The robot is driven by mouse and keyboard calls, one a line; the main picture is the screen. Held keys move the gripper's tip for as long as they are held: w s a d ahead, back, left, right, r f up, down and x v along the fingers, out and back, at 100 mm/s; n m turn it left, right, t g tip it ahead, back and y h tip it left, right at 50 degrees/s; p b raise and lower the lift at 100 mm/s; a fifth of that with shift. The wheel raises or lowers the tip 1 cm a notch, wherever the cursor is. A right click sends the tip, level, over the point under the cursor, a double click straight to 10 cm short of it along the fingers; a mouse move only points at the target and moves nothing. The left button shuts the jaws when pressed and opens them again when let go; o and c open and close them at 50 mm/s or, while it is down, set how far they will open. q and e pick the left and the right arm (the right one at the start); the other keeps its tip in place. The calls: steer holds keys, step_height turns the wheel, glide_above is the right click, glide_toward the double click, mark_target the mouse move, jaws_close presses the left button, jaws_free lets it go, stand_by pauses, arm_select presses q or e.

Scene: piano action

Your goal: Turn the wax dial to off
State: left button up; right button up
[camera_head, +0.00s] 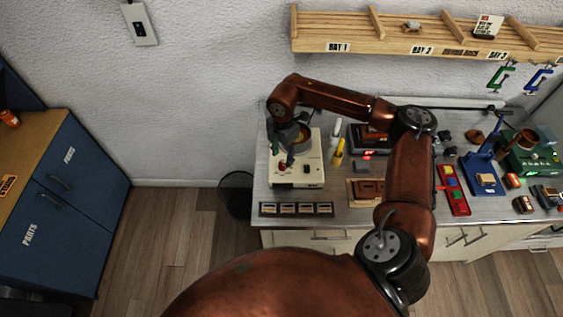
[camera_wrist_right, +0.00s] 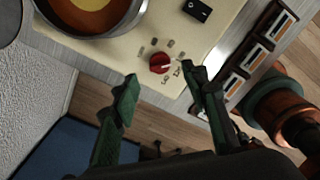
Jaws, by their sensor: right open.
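The wax dial is a small red knob (camera_wrist_right: 160,63) on the cream wax heater (camera_wrist_right: 110,50), in the right wrist view. In the head view the heater (camera_head: 311,178) stands at the left end of the bench, with the red dial (camera_head: 283,165) low on its front part. My right gripper (camera_wrist_right: 158,85) is open, its green fingers on either side of and just short of the dial, not visibly touching it. In the head view the right gripper (camera_head: 284,150) hangs over the heater. The markings beside the dial are too small to read. My left gripper is not in view.
A pot of amber wax (camera_wrist_right: 98,14) sits on the heater beside the dial. A black switch (camera_wrist_right: 197,10) is on the same panel. A row of small framed tiles (camera_head: 296,209) lies along the bench's front edge. Yellow and white bottles (camera_head: 338,152) stand right of the heater.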

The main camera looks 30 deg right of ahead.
mark_target(282, 164)
steer(key=shift+f, duration=2.45)
jaws_close()
